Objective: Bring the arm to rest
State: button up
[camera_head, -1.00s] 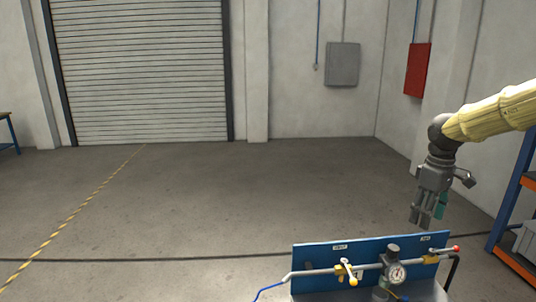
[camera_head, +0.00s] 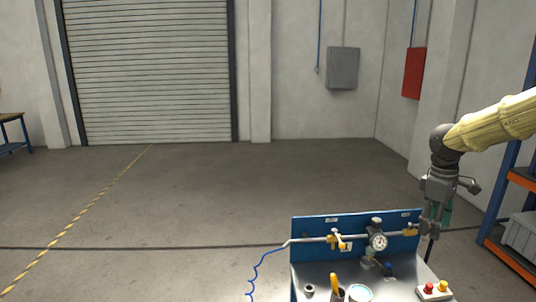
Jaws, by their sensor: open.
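My gripper (camera_head: 435,222) hangs from my arm at the right of the view, fingers pointing down. It is open, and I see nothing between its fingers. It appears in front of the right end of a blue panel (camera_head: 310,227). I cannot tell its exact distance from the panel. A grey pipe runs along the panel, with a yellow-handled valve (camera_head: 338,242) on the left, a round gauge (camera_head: 378,242) in the middle and another yellow valve part (camera_head: 410,231) on the right. My gripper partly hides the pipe's right end.
The bench (camera_head: 312,274) below the panel holds a white tin (camera_head: 360,294), a yellow-handled tool (camera_head: 334,284) and a button box (camera_head: 434,291). A blue coiled hose (camera_head: 254,274) hangs at its left. An orange-and-blue rack (camera_head: 510,258) stands at right. Floor to the left is clear.

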notch_tip(320, 180, down, 19)
jog(key=s+d+n+h, duration=0.3)
jog(key=n+h, duration=0.3)
jog(key=n, duration=1.1)
jog(key=s+a+f+n+t, duration=0.2)
jog(key=s+a+f+n, duration=0.1)
jog(key=f+n, duration=0.6)
jog(key=s+a+f+n+t, duration=0.1)
jog(key=s+a+f+n, duration=0.2)
jog(key=f+n, duration=0.55)
jog(key=s+a+f+n+y, duration=0.2)
jog(key=s+a+f+n, duration=0.3)
jog(key=s+n, duration=0.3)
jog(key=s+a+f+n+y, duration=0.1)
jog(key=s+a+f+n, duration=0.35)
jog(key=n, duration=0.55)
jog(key=s+a+f+n+g+y, duration=0.2)
jog(key=s+a+n, duration=0.35)
jog(key=s, duration=0.35)
jog(key=s+a+f+n+g+y, duration=0.1)
jog(key=s+a+f+n+y, duration=0.1)
jog(key=s+a+n, duration=0.35)
notch_tip(320, 180, down, 11)
jog(key=s+d+b, duration=0.2)
jog(key=b, duration=0.9)
jog(key=shift+s, duration=0.15)
